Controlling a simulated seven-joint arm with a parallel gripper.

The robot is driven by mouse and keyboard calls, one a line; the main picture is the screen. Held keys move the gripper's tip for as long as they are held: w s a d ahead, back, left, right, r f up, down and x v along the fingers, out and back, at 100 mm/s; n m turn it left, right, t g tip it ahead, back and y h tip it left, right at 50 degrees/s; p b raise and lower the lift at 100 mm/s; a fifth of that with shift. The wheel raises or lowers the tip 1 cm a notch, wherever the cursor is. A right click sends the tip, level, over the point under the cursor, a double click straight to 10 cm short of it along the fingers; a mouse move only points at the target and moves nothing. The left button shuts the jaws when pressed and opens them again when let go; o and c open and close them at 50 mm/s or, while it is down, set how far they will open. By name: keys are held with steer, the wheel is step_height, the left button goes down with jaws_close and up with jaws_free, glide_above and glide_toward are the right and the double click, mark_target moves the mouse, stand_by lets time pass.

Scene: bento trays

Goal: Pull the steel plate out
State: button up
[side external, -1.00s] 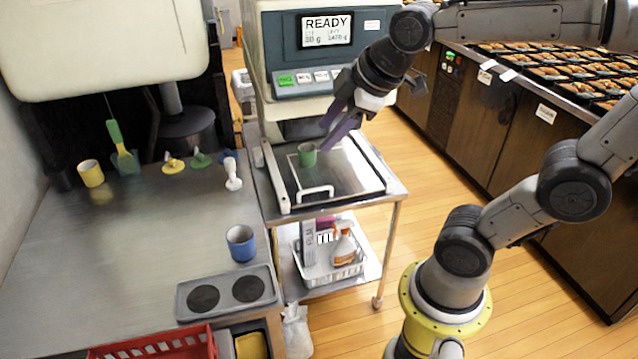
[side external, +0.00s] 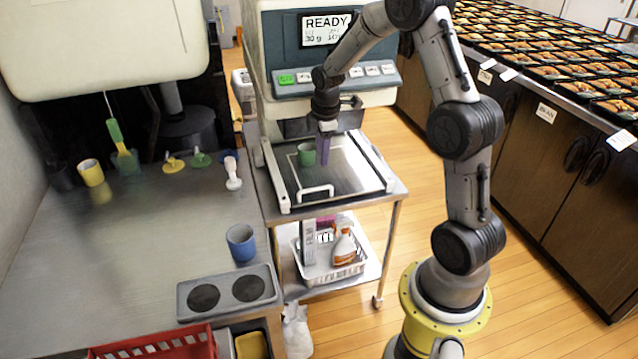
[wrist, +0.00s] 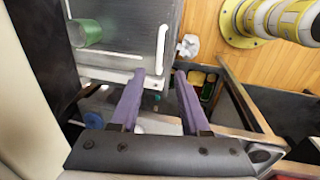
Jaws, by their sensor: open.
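The steel plate (side external: 347,174) lies flat on top of the steel cart, in front of the machine, with a white U-shaped handle (side external: 316,191) at its front edge and white rails at its sides. A green cup (side external: 306,157) is on the plate's left part. My gripper (side external: 324,160) points down over the plate, just right of the cup, with its purple fingers apart and nothing between them. In the wrist view the fingers (wrist: 160,76) are spread near the end of a white bar, and the green cup (wrist: 87,33) shows at upper left. I cannot tell whether the fingers touch anything.
The machine (side external: 325,60) with a READY display stands behind the plate. The steel counter (side external: 150,260) at left holds a blue cup (side external: 241,243), a yellow cup (side external: 91,173) and small tools. A white basket (side external: 330,272) sits on the cart's lower shelf.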

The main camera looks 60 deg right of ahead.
mark_target(319, 189)
steer(key=f, duration=0.4)
steer(key=w+d+f, duration=0.1)
steer(key=f, duration=0.7)
steer(key=shift+w+d+f, duration=0.25)
steer(key=shift+w+d, duration=0.1)
jaws_close()
stand_by(0.8)
